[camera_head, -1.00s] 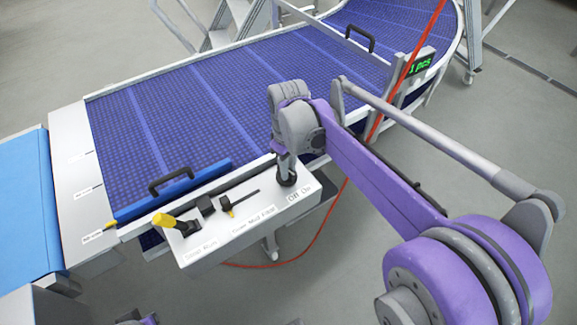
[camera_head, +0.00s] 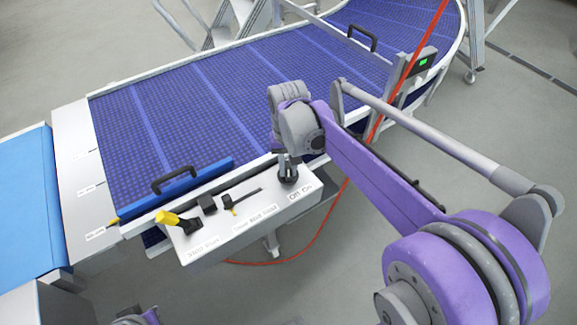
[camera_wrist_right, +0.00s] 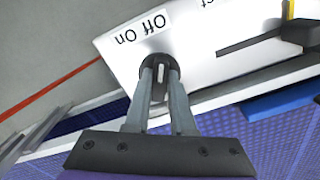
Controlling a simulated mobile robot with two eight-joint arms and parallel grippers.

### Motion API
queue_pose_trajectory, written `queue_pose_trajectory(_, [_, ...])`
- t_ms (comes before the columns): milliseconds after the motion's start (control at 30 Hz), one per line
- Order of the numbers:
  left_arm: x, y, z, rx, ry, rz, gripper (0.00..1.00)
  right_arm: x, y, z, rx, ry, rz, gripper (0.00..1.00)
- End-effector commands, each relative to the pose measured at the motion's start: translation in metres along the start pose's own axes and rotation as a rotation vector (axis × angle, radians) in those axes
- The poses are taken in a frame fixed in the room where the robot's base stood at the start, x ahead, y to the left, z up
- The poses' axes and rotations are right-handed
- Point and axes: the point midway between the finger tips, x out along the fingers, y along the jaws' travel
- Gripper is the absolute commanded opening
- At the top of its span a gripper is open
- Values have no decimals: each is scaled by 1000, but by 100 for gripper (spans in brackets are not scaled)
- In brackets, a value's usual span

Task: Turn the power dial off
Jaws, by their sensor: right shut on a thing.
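The power dial is a round black knob with a pale mark, beside the "Off On" label on the white control box (camera_head: 255,215). It shows in the right wrist view (camera_wrist_right: 160,66). My right gripper (camera_head: 288,176) points down at the box's right end, around the dial. In the right wrist view its two grey fingers (camera_wrist_right: 160,88) close on the knob from both sides. The pale mark lies between the fingertips; I cannot tell for certain which word it points to. My left gripper is not in view.
The blue conveyor belt (camera_head: 200,120) lies behind the box. A small green display (camera_head: 424,63) stands at the right, and a red cable (camera_head: 375,130) runs past my right arm.

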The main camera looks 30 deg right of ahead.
Motion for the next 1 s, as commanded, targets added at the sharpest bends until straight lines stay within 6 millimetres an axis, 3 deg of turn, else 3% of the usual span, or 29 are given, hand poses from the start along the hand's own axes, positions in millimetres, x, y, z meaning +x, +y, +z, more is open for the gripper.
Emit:
queue_pose_trajectory(600, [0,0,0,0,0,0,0,0,0,0,44,0,0,0])
queue_pose_trajectory(633, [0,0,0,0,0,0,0,0,0,0,44,0,0,26])
queue_pose_trajectory(767, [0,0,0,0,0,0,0,0,0,0,43,0,0,49])
queue_pose_trajectory(1000, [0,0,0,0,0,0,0,0,0,0,42,0,0,52])
